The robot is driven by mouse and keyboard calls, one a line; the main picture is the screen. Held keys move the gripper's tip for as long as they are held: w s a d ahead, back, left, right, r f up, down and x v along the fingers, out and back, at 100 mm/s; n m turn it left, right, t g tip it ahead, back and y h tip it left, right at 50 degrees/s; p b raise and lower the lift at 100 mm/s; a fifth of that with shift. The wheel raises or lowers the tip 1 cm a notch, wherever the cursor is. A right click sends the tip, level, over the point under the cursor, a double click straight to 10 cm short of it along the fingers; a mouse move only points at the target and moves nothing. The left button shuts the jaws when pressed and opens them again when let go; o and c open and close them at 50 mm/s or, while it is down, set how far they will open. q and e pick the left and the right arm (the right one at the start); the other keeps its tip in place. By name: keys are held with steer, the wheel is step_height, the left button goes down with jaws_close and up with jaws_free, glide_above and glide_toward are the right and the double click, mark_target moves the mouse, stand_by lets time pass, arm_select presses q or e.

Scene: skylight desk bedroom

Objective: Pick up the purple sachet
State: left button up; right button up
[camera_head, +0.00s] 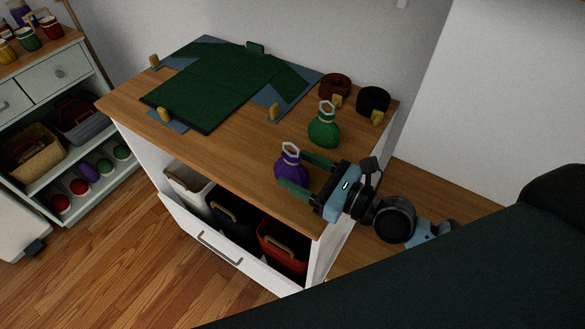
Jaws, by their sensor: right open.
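The purple sachet (290,171), with a pale ring-shaped top, stands upright near the front edge of the wooden top of a white cabinet (215,139). My right gripper (293,171) comes in from the right with its jaws open. Its two green fingers reach to either side of the sachet, one behind and one in front, and partly overlap it in the picture. I cannot tell whether they touch it. My left gripper is not in view.
A green sachet (324,132) stands behind the purple one. Brown (334,85) and black (373,99) rolls lie at the back right.

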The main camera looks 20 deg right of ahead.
steer(key=x, duration=0.2)
steer(key=shift+w+a, duration=0.2)
steer(key=shift+w, duration=0.1)
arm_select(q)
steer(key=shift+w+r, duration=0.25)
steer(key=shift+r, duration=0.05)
arm_select(e)
steer(key=shift+c, duration=0.4)
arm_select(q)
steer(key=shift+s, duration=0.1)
arm_select(e)
steer(key=c, duration=1)
steer(key=shift+r, duration=0.1)
step_height(320, 180, up, 8)
steer(key=p, duration=0.3)
steer(key=shift+r, duration=0.2)
steer(key=shift+r+p, duration=0.4)
steer(key=shift+r, duration=0.3)
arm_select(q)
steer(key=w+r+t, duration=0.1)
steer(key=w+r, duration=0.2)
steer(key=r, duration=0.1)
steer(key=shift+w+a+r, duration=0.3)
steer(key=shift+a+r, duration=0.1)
